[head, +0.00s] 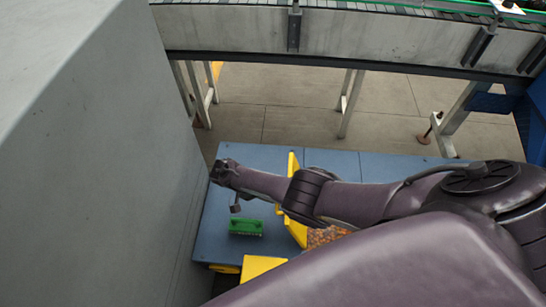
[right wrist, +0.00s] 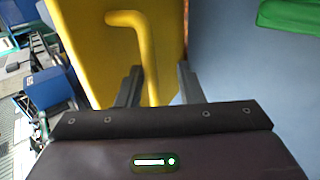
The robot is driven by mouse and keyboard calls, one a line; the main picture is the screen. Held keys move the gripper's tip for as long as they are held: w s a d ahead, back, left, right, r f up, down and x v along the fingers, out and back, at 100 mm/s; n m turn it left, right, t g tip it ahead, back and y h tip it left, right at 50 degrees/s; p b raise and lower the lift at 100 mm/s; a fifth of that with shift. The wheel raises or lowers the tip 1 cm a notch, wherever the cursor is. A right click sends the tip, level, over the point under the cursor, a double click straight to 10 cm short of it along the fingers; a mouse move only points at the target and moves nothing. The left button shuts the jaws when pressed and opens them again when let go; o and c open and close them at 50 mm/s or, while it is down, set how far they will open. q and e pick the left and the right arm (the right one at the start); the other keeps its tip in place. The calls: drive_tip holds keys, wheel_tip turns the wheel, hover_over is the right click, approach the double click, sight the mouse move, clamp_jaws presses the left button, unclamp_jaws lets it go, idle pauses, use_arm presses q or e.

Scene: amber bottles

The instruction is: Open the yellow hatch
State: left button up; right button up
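The yellow hatch (head: 294,228) stands raised on the blue top, seen nearly edge-on in the head view, with its middle hidden behind my right arm. In the right wrist view the hatch panel (right wrist: 88,30) fills the upper left, with its bent yellow handle (right wrist: 150,50). My right gripper (right wrist: 160,82) is open, with the lower handle bar between its fingers. The bar is close to the left finger, with a gap on the right; contact cannot be told. In the head view the right gripper (head: 236,206) is left of the hatch. My left gripper is not in view.
A green brush-like object (head: 245,227) lies on the blue top (head: 212,238). Orange-brown contents (head: 324,236) show right of the hatch, and a yellow block (head: 261,266) is in front. A tall grey wall (head: 90,170) bounds the left. A conveyor (head: 380,42) crosses the back.

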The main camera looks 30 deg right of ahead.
drive_tip(key=v, duration=0.7)
drive_tip(key=shift+a+r+b, duration=0.25)
drive_tip(key=shift+b, duration=0.05)
drive_tip(key=shift+w, duration=0.15)
